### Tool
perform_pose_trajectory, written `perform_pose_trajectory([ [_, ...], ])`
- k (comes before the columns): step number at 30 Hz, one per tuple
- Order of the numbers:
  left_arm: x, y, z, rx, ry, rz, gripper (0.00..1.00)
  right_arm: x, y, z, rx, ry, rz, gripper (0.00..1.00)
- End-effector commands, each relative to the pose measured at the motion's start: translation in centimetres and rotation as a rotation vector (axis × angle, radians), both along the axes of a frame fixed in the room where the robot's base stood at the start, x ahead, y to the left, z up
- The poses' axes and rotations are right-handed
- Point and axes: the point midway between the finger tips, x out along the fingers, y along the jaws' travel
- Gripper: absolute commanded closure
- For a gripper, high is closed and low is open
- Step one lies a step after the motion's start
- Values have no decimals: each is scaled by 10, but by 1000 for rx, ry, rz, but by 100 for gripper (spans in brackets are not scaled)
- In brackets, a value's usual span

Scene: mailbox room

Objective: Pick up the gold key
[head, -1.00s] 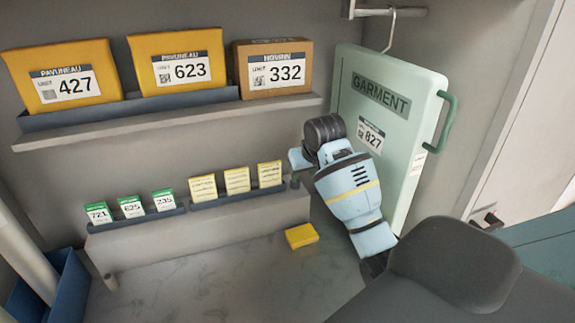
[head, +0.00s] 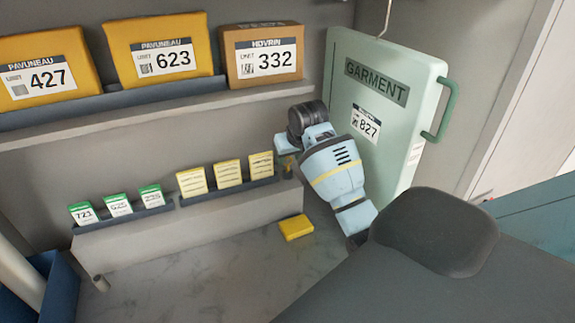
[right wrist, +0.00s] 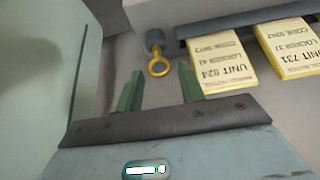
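The gold key shows in the right wrist view as a gold ring (right wrist: 158,66) with a short stem at a grey peg (right wrist: 154,42) by the shelf end. Whether it hangs from the peg or only lies against it, I cannot tell. My right gripper (right wrist: 160,78) is open, its two green fingers apart and empty. The ring is just beyond the fingertips, roughly between them. In the head view my right gripper (head: 287,152) is above the right end of the low shelf, and the key is small and mostly hidden there. My left gripper is not in view.
A low shelf (head: 205,222) holds several green-topped and yellow cards. A yellow packet (head: 297,227) lies on the floor (head: 220,275) in front. A pale green garment case (head: 395,95) hangs close beside my right arm. Parcels stand on the upper shelf (head: 130,115).

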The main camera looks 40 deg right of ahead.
Motion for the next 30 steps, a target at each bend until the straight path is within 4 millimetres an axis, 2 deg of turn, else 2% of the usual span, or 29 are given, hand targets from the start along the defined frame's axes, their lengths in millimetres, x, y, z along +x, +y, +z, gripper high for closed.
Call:
perform_pose_trajectory([
  [9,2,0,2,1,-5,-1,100,21,-9,-31,2,1,0,61],
  [20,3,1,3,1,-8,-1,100,25,-11,-39,0,0,1,61],
  [27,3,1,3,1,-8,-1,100,25,-11,-39,0,0,1,90],
  [30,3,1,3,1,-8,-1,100,25,-11,-39,0,0,1,91],
])
